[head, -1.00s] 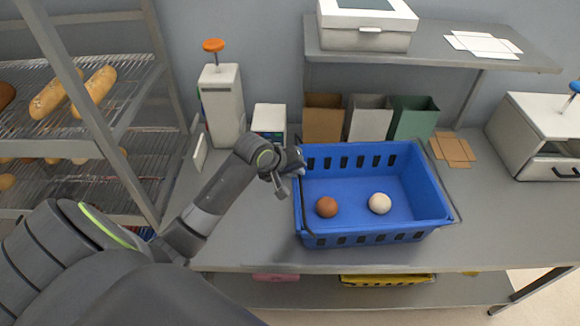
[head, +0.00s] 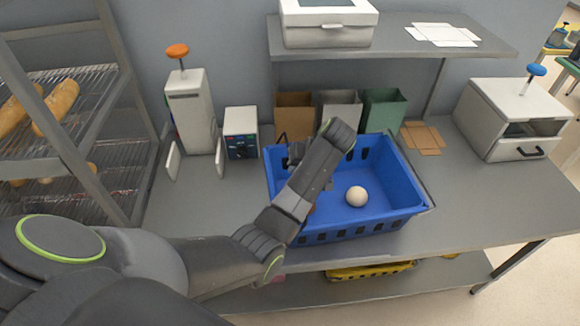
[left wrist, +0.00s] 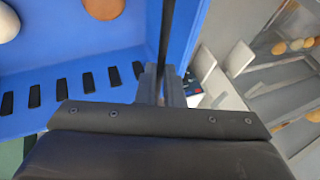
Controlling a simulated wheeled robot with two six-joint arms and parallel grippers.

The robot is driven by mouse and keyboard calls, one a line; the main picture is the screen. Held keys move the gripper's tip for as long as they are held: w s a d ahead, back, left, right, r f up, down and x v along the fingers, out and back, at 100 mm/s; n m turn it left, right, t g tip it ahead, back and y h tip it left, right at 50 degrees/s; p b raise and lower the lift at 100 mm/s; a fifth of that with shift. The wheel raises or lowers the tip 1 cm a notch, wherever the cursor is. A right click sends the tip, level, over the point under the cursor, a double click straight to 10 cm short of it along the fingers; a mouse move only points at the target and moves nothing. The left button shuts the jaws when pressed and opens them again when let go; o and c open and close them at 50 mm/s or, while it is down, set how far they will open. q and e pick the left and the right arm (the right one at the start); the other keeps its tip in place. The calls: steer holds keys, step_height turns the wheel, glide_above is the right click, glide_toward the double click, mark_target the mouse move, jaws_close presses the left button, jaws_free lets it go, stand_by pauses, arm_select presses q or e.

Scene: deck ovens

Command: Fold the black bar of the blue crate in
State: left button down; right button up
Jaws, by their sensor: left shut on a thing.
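The blue crate (head: 395,180) stands on the grey table, open at the top. In the left wrist view its blue slotted wall (left wrist: 75,62) fills the left side. A thin black bar (left wrist: 166,35) runs along the crate's edge there, down to my left gripper (left wrist: 160,85), whose fingers are shut on it. In the head view my left forearm crosses the crate's left part and hides most of the gripper and the held bar. Another dark bar (head: 411,180) lies along the crate's right rim. My right gripper is not in view.
A white ball (head: 356,196) lies in the crate; a brown one is mostly hidden behind my arm. Behind stand brown, grey and green boxes (head: 382,108). A white device (head: 241,132) stands left, an oven (head: 510,120) right. Table right of the crate is clear.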

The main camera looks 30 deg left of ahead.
arm_select(q)
steer(key=w+d+f+m+g+y+b, duration=0.2)
steer(key=y+b, duration=0.5)
steer(key=b, duration=0.4)
steer(key=shift+w+d+f+g+y, duration=0.35)
steer(key=shift+d+f+g, duration=0.35)
steer(key=shift+f+g, duration=0.6)
steer(key=shift+s+f, duration=0.1)
steer(key=shift+f, duration=0.1)
steer(key=c, duration=1.5)
jaws_free()
steer(key=shift+c, duration=0.2)
